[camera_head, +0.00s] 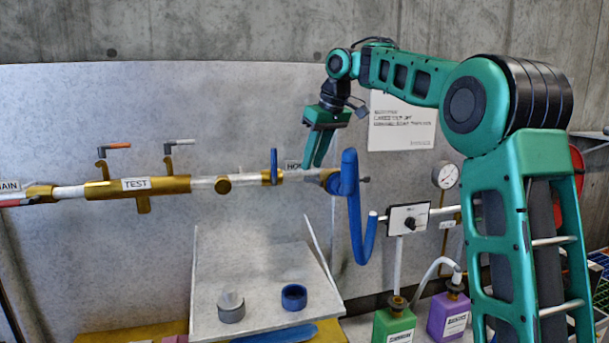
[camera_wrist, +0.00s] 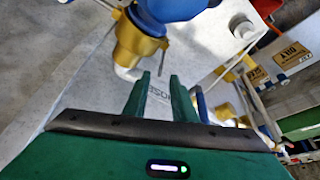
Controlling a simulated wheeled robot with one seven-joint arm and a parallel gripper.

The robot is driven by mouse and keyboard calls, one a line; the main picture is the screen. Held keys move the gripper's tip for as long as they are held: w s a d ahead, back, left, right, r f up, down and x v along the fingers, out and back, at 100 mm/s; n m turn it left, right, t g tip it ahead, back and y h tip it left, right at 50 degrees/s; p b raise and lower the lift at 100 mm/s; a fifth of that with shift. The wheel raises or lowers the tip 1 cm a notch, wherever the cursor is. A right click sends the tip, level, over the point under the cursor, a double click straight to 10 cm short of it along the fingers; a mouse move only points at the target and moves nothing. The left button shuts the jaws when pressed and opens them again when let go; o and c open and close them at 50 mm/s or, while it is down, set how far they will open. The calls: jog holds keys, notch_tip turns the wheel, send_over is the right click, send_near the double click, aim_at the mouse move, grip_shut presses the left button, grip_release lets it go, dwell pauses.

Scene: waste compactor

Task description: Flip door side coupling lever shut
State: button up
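A brass and blue hose coupling (camera_head: 330,182) sits at the right end of the pipe, where the blue hose (camera_head: 349,200) hangs down. In the wrist view a brass fitting (camera_wrist: 138,42) with a blue part (camera_wrist: 172,8) shows just above my fingers. A thin grey pin or lever sticks out beside this fitting, but I cannot tell whether it is the coupling lever. My gripper (camera_head: 312,160) is above and slightly left of the coupling, fingers pointing down. In the wrist view its two fingers (camera_wrist: 160,78) stand apart with nothing between them. Any coupling lever's position is unclear.
A brass TEST pipe section (camera_head: 135,185) with two valve handles lies left. A control box (camera_head: 408,220) and gauge (camera_head: 445,175) stand right. Below, a grey shelf (camera_head: 255,310) holds two round parts.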

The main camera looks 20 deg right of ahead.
aim_at(312, 181)
jog(key=shift+x, duration=2.1)
grip_shut()
